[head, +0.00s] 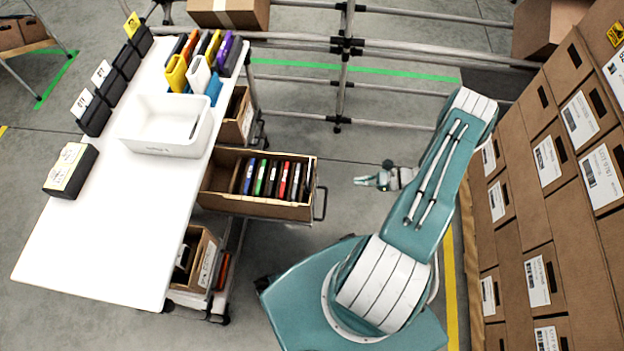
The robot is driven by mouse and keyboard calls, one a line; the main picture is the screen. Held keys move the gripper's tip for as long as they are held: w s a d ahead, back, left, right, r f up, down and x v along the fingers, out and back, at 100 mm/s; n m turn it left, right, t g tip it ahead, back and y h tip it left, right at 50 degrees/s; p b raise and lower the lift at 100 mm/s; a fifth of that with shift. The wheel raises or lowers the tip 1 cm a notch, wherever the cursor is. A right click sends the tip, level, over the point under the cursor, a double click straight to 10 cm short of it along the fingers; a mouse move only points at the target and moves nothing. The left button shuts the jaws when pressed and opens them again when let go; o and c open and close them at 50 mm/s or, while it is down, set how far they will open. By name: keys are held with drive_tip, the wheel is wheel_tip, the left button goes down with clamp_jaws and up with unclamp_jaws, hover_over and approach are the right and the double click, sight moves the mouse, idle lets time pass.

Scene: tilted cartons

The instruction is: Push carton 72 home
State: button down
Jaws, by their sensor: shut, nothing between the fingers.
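An open brown carton (255,204) juts out to the right from under the white table, with several coloured flat items standing in it. No number 72 is readable on it, so I cannot tell for certain that it is carton 72. My gripper (360,181) is shut and empty. It is to the right of the carton's right end, with a clear gap over the floor. Its fingertips point left towards that end. The carton's left part is hidden under the table.
A grey handle bar (321,204) stands beside the carton's right end. Other cartons sit under the table, above (236,127) and below (205,262) in the picture. The white table (100,245) holds a white bin (150,149). Stacked labelled cartons (540,210) line the right.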

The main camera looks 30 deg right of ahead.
sight(311, 184)
drive_tip(key=x, duration=1.4)
drive_tip(key=shift+f, duration=0.3)
drive_tip(key=shift+w+a, duration=0.1)
drive_tip(key=shift+w, duration=0.05)
